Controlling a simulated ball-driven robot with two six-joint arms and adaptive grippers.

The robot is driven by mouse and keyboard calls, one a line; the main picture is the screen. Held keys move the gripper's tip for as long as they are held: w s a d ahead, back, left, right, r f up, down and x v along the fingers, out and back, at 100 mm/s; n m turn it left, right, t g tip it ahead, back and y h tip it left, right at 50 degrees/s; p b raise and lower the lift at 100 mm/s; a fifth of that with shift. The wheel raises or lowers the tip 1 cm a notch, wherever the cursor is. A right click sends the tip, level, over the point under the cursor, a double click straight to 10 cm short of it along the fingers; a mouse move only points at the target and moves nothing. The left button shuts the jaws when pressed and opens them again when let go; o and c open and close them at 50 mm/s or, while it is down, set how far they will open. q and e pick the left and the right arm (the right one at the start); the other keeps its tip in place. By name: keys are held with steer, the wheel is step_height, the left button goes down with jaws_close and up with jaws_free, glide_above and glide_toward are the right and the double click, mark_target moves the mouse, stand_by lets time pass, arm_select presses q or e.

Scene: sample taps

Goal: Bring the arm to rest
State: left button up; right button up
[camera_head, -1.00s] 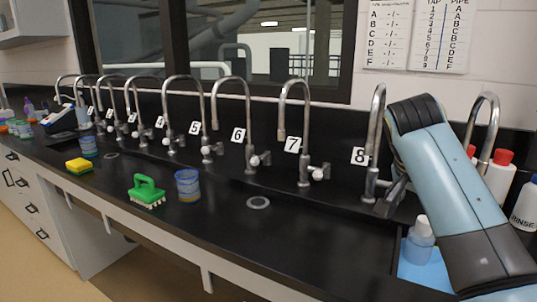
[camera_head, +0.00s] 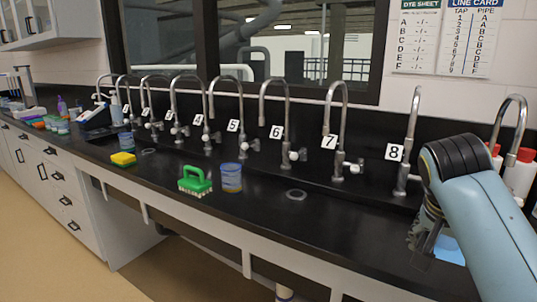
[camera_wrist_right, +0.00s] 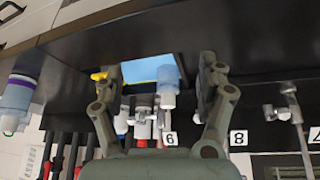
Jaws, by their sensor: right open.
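My right arm comes in from the right in the head view. Its gripper (camera_head: 425,240) hangs beside tap 8, over the counter's right end, partly hidden by my arm. In the right wrist view the gripper (camera_wrist_right: 162,68) is open, with its two dark fingers spread apart and nothing held. A small clear bottle with a white cap (camera_wrist_right: 167,80) shows between the fingers, with a gap on either side, against a blue mat (camera_wrist_right: 140,69). In the head view a bit of the blue mat (camera_head: 450,250) shows beside the gripper; the bottle is hidden there. My left gripper is not in view.
Numbered taps line the black counter (camera_head: 340,222). A green brush (camera_head: 195,181), a blue-banded cup (camera_head: 231,178) and a yellow sponge (camera_head: 123,159) stand along the front. Red-capped bottles (camera_head: 520,172) are behind my arm. The counter between the cup and my gripper is mostly clear.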

steer(key=s+a+f+n+y, duration=0.2)
steer(key=s+n, duration=0.3)
steer(key=s, duration=0.9)
steer(key=s+a+f+n+y, duration=0.2)
steer(key=s+n, duration=0.3)
steer(key=s, duration=0.8)
step_height(320, 180, down, 31)
steer(key=s+d+g+b, duration=0.1)
steer(key=s+d+b, duration=0.1)
steer(key=b, duration=0.2)
arm_select(q)
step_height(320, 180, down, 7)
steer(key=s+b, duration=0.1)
steer(key=b, duration=0.2)
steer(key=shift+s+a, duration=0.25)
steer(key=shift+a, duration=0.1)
arm_select(e)
steer(key=s+d+f+g, duration=0.1)
steer(key=s+f, duration=1.7)
steer(key=shift+s+d+f+g, duration=0.2)
steer(key=shift+s+f+g, duration=0.05)
steer(key=shift+f+g, duration=0.15)
